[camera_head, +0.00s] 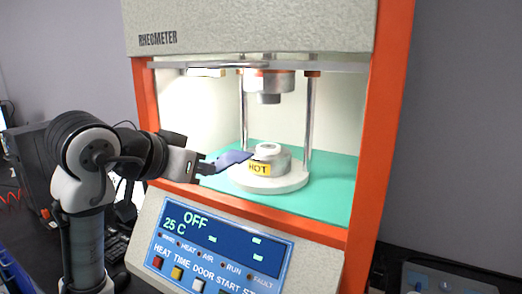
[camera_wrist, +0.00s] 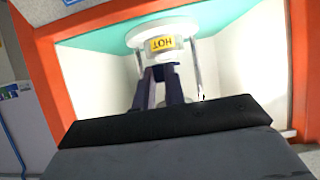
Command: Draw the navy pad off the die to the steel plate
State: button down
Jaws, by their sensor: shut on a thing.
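The die (camera_head: 278,153) is a pale round block with a yellow HOT label, on a white round base inside the rheometer. It also shows in the wrist view (camera_wrist: 178,30). My gripper (camera_head: 207,168) reaches in from the left at the chamber's front opening. It is shut on the navy pad (camera_head: 232,158), a blue-violet piece that reaches to the die's left side. In the wrist view, dark blue shows between the fingertips (camera_wrist: 162,78), just before the die. I cannot tell whether the pad touches the die. I cannot make out the steel plate for certain.
The orange frame (camera_head: 384,120) borders the chamber, with upright rods (camera_head: 308,115) and an upper die (camera_head: 269,85) above the die. The teal floor (camera_head: 335,190) is clear at the right. The control panel (camera_head: 215,245) slopes below the opening.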

jog(key=shift+s+a, duration=0.65)
jog(key=shift+s, duration=0.35)
jog(key=shift+s+a, duration=0.65)
jog(key=shift+s, duration=0.3)
